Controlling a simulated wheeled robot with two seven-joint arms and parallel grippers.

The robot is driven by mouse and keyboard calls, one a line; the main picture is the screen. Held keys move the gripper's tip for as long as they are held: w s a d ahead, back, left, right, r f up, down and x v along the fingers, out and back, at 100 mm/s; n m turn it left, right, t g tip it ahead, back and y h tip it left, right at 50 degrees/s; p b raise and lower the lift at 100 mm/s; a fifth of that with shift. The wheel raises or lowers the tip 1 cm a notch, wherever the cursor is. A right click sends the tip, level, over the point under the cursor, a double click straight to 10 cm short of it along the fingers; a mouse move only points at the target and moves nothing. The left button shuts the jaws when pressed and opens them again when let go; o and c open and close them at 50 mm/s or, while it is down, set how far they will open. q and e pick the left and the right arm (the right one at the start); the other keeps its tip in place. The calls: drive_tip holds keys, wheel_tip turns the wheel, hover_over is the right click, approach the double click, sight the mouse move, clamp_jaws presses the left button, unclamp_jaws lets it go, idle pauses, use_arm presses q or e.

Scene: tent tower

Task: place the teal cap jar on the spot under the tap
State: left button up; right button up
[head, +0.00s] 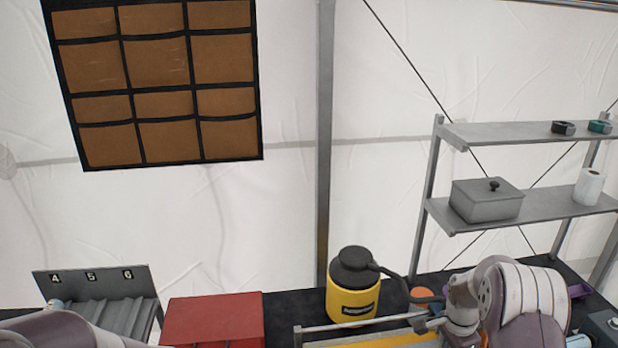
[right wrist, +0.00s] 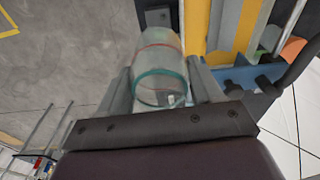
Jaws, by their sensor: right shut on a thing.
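In the right wrist view, a clear jar (right wrist: 163,62) with a teal ring at its near end and a thin reddish ring further along sits between the fingers of my right gripper (right wrist: 160,88). The gripper is shut on it. In the head view my right arm is at the lower right; the jar cannot be made out there. A yellow jug with a black lid (head: 352,290) stands on the dark table, with a black arm reaching right from its top. I cannot make out a tap or the spot under it. My left gripper is out of view.
A red box (head: 213,320) and a grey ribbed rack (head: 100,297) numbered 4, 5, 6 stand at left. A grey shelf (head: 520,133) at right holds a lidded grey box (head: 487,200) and a white roll (head: 588,187). Grey floor (right wrist: 60,70) shows in the wrist view.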

drive_tip(key=s+a+f+n+t+y, duration=0.1)
drive_tip(key=s+a+f+n, duration=0.1)
drive_tip(key=a+n, duration=0.6)
drive_tip(key=s+a+f+n, duration=0.2)
drive_tip(key=a+n, duration=0.5)
drive_tip(key=n, duration=0.1)
wheel_tip(320, 180, down, 21)
drive_tip(key=b, duration=2.1)
drive_tip(key=shift+a+f, duration=0.1)
drive_tip(key=shift+a, duration=0.05)
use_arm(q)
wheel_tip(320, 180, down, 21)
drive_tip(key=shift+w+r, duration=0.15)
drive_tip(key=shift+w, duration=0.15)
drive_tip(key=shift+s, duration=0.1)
use_arm(e)
drive_tip(key=shift+s, duration=0.15)
